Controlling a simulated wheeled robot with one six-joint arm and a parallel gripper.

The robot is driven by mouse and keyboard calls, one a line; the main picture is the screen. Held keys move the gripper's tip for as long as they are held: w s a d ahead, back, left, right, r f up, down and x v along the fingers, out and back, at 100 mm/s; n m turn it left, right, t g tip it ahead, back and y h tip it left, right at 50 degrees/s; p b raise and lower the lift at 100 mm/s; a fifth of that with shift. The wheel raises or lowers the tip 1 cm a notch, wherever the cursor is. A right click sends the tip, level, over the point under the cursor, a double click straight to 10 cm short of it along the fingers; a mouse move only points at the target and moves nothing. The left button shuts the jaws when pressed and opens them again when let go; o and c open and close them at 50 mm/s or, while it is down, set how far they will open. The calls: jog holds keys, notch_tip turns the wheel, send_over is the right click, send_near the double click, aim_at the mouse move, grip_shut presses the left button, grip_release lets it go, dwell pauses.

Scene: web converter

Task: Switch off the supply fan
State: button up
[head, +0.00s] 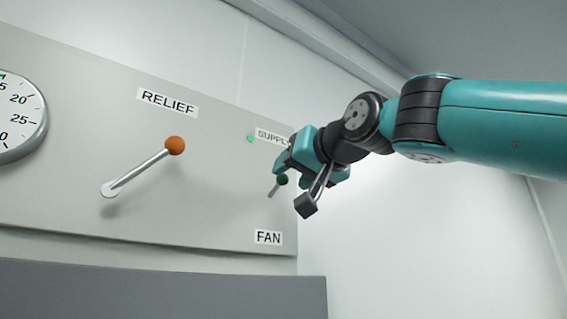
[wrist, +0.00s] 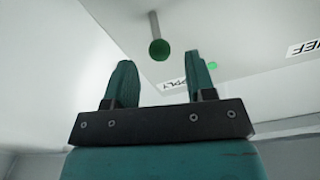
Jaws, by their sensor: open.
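The supply fan lever is a short grey rod with a dark green ball knob (head: 282,180), on the right part of the grey panel. In the head view it stands between the partly covered SUPPLY label (head: 272,136) above and the FAN label (head: 268,237) below. A small green lamp (head: 251,139) glows beside the SUPPLY label. My gripper (wrist: 160,85) is open and empty. In the wrist view the green knob (wrist: 159,50) appears between and beyond the two teal fingers, apart from both. In the head view my gripper partly hides the lever's surroundings.
An orange-knobbed lever (head: 174,146) under the RELIEF label (head: 167,102) is tilted up to the right, left of my gripper. A round gauge (head: 20,118) is at the far left. A dark grey ledge (head: 160,290) lies below the panel. Right of the panel is bare wall.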

aim_at(286, 177)
jog(key=shift+p+x, duration=0.85)
jog(key=shift+x, duration=1.25)
jog(key=c, duration=0.9)
jog(key=shift+f, duration=0.1)
